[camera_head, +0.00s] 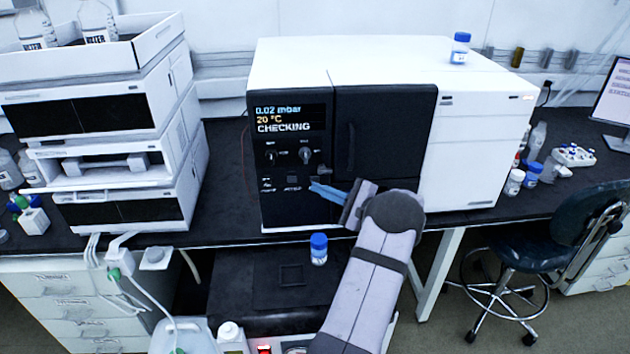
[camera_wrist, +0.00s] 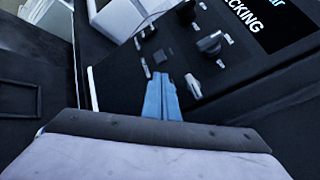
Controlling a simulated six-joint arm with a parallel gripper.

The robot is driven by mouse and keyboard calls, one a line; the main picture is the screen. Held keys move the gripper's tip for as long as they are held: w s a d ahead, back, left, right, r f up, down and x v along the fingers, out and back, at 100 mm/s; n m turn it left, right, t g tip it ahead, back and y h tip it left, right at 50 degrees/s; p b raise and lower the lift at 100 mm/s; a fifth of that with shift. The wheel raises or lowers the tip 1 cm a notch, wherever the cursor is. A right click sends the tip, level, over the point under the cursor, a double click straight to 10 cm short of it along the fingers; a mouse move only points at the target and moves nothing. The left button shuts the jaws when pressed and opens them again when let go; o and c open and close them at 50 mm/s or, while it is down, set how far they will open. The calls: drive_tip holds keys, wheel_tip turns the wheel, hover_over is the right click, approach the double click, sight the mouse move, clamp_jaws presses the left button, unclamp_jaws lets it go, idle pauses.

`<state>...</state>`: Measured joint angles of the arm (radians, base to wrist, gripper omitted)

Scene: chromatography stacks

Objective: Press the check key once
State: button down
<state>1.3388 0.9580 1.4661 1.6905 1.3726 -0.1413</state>
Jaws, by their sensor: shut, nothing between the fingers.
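The instrument's black control panel (camera_head: 285,215) is on the front left of a large white box. Its display (camera_head: 290,117) reads 0.02 mbar, 20 °C and CHECKING. Below it are two knobs (camera_head: 305,155), and under these a row of small controls; the labels are too small to read, so I cannot tell which is the check key. A dark square key (camera_wrist: 160,57) shows in the wrist view just beyond the fingertips. My gripper (camera_head: 314,187) has its blue fingers shut and empty, pointing at the panel's lower right. In the wrist view the fingertips (camera_wrist: 163,76) look apart from that key.
A blue-capped vial (camera_head: 319,250) stands in front of the instrument, left of my arm. Another blue-capped vial (camera_head: 460,48) is on top of the white box. A stacked white instrument (camera_head: 100,160) stands at left. A chair (camera_head: 560,235) is at right.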

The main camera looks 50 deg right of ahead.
drive_tip(key=shift+s, duration=0.1)
drive_tip(key=s+a, duration=0.3)
drive_tip(key=shift+s+a, duration=0.2)
drive_tip(key=shift+a, duration=0.1)
idle(1.0)
